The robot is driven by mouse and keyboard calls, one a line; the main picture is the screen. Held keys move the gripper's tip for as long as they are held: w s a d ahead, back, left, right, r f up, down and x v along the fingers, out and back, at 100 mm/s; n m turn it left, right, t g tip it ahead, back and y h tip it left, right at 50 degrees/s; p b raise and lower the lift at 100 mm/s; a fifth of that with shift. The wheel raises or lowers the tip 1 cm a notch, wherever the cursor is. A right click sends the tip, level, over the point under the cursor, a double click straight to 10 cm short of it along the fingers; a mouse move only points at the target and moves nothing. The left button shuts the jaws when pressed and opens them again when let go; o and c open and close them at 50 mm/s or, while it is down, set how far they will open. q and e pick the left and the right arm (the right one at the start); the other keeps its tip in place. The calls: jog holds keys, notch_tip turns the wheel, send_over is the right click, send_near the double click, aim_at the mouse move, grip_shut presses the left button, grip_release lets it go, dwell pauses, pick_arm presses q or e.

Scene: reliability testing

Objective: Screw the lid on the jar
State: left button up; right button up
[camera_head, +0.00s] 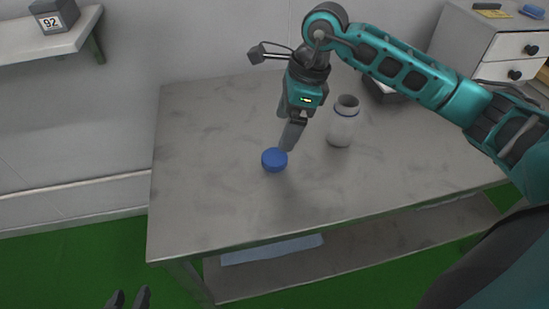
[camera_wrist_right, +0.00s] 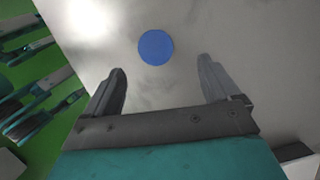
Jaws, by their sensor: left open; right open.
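A blue round lid (camera_head: 274,160) lies on the grey table, left of the jar. The jar (camera_head: 342,122) is pale with a blue ring near its neck; it stands upright and open-topped. My right gripper (camera_head: 291,137) is just above and behind the lid in the head view, pointing down. In the right wrist view the lid (camera_wrist_right: 156,47) lies beyond the two spread fingers (camera_wrist_right: 163,88), with nothing between them. My left gripper (camera_head: 128,299) shows only its fingertips at the bottom edge, low in front of the table; they are apart and empty.
The grey table (camera_head: 205,200) has free room to the left and front of the lid. A dark object (camera_head: 384,92) sits behind the jar, partly hidden by my right arm. A drawer cabinet (camera_head: 490,45) stands at the back right. A wall shelf (camera_head: 40,45) holds a box marked 92 (camera_head: 54,14).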

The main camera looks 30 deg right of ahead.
aim_at(274, 156)
jog(key=shift+x, duration=1.4)
jog(key=shift+s+b+x, duration=0.15)
jog(key=shift+b+x, duration=0.15)
jog(key=shift+x, duration=1)
jog(key=shift+s+b+x, duration=0.15)
jog(key=shift+b+x, duration=0.1)
jog(key=shift+x, duration=1.1)
jog(key=shift+s+a, duration=0.1)
jog(key=shift+a, duration=0.1)
jog(key=c, duration=1.1)
jog(key=shift+r, duration=0.15)
